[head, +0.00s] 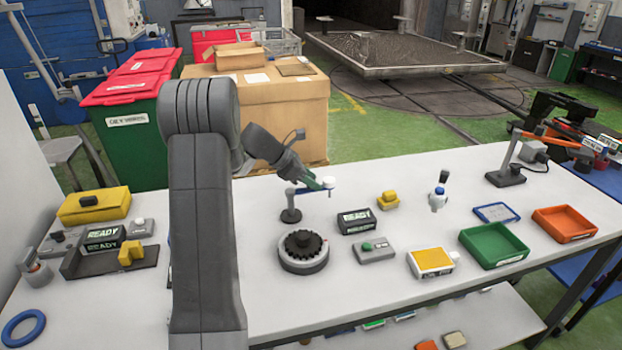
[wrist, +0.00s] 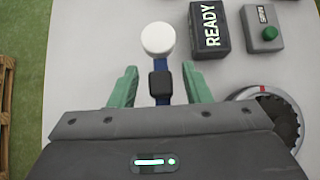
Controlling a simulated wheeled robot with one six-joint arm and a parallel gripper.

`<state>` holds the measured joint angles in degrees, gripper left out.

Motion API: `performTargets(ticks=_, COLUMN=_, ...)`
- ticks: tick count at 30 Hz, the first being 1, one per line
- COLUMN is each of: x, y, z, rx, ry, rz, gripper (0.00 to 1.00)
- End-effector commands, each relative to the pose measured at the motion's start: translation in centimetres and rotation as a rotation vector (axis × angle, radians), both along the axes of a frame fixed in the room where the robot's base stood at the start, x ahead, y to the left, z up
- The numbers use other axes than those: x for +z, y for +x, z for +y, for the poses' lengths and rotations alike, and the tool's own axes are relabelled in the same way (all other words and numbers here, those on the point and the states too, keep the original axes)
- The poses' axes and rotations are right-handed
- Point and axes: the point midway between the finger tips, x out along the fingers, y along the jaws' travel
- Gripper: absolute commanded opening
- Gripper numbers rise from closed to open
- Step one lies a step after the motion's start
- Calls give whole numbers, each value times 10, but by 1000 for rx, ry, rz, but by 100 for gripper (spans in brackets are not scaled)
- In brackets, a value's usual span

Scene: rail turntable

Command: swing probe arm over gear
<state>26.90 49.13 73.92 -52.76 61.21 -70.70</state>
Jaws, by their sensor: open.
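The probe arm (head: 302,190) is a blue bar on a dark post with a round base, standing behind the gear. Its white round tip (head: 328,182) points right, away from over the gear. The dark toothed gear (head: 303,243) sits on a round grey base in front of the post. In the wrist view the blue bar with a dark block (wrist: 160,85) lies between the green fingers of my gripper (wrist: 158,70), with gaps on both sides. The white tip (wrist: 157,38) is beyond the fingertips. The gear (wrist: 285,115) shows partly at lower right. My gripper (head: 320,183) is open.
A black READY box (head: 356,221) and a grey box with a green button (head: 374,250) stand right of the gear. A yellow block (head: 388,200), a green tray (head: 494,245) and an orange tray (head: 564,223) lie farther right.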

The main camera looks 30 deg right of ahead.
Motion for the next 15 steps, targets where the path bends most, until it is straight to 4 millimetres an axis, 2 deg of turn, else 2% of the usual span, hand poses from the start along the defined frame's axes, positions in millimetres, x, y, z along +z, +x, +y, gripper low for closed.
performTargets(ticks=8, x=-1, y=-1, z=-1, rx=-1, ry=0, rz=-1, gripper=44)
performTargets(ticks=11, x=-1, y=0, z=-1, rx=0, ry=0, rz=0, gripper=28)
performTargets(ticks=15, x=-1, y=0, z=-1, rx=0, ry=0, rz=0, gripper=0)
